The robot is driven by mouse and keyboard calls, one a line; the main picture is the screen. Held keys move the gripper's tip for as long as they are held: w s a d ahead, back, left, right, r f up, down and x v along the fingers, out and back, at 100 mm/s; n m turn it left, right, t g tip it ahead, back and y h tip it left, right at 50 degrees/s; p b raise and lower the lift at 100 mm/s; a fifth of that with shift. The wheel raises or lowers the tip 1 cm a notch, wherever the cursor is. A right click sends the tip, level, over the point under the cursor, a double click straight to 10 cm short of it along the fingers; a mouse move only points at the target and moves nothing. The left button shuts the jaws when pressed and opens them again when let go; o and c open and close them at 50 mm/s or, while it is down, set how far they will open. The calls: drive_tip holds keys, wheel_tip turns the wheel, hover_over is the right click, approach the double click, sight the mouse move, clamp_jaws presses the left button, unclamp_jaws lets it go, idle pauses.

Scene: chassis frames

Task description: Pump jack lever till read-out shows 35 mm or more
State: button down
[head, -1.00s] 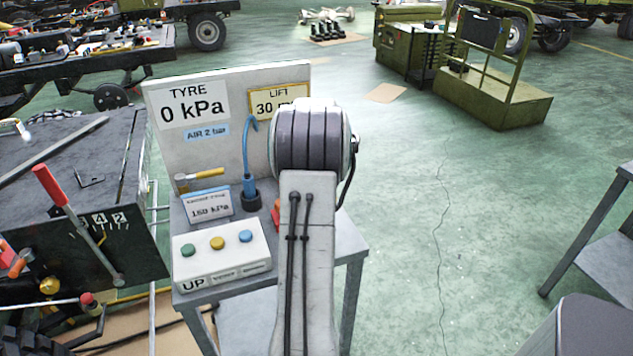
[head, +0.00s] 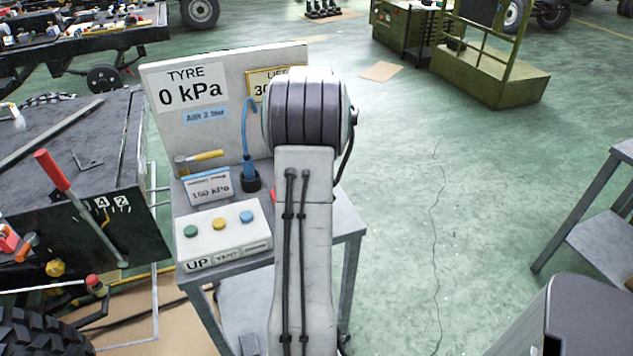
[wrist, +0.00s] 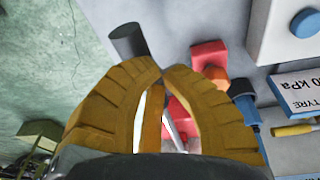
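In the wrist view my gripper (wrist: 163,72) has its yellow fingertips close together around the jack lever. The lever's dark grip (wrist: 127,40) sticks out past the tips, and its thin metal shaft (wrist: 172,127) runs between the fingers towards a red jack part (wrist: 181,112). The contact itself is partly hidden by the fingers. In the head view my arm hides the gripper and nearly all of the jack.
A button box (head: 222,236) with green, yellow and blue buttons stands on the grey bench (head: 350,218). Behind it are a small card (head: 208,187) and a blue hooked tool (head: 249,145). A red-handled lever (head: 52,170) rises at left. Open floor lies to the right.

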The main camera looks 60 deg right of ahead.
drive_tip(key=s+a+r+b, duration=0.1)
drive_tip(key=s+a+r, duration=0.2)
drive_tip(key=r, duration=0.4)
drive_tip(key=shift+s+a, duration=0.3)
drive_tip(key=shift+s, duration=0.05)
drive_tip(key=shift+r, duration=0.1)
idle(1.6)
drive_tip(key=shift+s, duration=0.15)
